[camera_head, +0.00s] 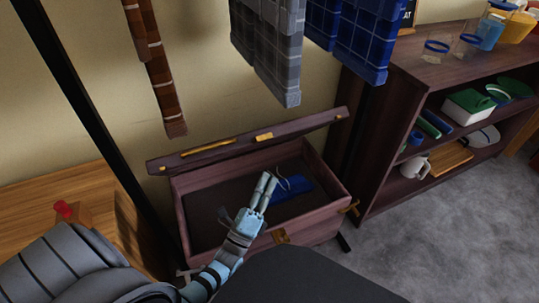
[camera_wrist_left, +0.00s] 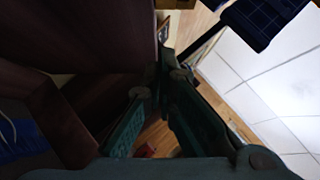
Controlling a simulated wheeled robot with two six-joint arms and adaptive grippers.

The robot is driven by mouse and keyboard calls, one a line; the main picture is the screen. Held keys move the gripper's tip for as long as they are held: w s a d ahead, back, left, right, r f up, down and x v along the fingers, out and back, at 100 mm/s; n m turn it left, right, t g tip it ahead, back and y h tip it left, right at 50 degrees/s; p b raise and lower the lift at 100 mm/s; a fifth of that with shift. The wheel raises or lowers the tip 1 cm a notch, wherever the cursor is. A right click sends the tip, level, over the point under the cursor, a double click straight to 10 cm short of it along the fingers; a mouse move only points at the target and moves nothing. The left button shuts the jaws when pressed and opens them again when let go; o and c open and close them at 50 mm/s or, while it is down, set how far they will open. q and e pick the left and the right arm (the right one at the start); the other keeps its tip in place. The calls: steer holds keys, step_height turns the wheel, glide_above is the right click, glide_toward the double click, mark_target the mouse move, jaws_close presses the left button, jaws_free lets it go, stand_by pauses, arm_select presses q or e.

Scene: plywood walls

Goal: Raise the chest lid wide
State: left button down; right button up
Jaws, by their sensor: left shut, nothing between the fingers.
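The dark reddish-brown chest (camera_head: 315,224) stands on the floor against the wall, with brass fittings at its front. Its lid (camera_head: 300,127) is partly raised along the back and leaves the inside visible. A dark panel, probably the lid (camera_wrist_left: 80,35), fills the upper left of the left wrist view. My left gripper (camera_head: 268,184) is over the chest's opening, in front of the lid and apart from it in the head view. Its fingers also show in the left wrist view (camera_wrist_left: 158,84), with nothing held; they are shut. My right gripper is not in view.
A blue item (camera_head: 291,190) lies inside the chest. Hanging cloths, one grey (camera_head: 270,45), hang above the lid. A dark shelf unit (camera_head: 385,95) with several items stands to the right. A wooden surface (camera_head: 60,200) lies left. Grey carpet is free at right.

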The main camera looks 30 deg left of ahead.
mark_target(249, 143)
arm_select(q)
steer(key=w+a+r, duration=0.2)
steer(key=w+r, duration=0.2)
steer(key=w, duration=0.1)
steer(key=shift+w+a+r+b, duration=0.25)
steer(key=shift+a+r+b, duration=0.05)
steer(key=shift+r, duration=0.05)
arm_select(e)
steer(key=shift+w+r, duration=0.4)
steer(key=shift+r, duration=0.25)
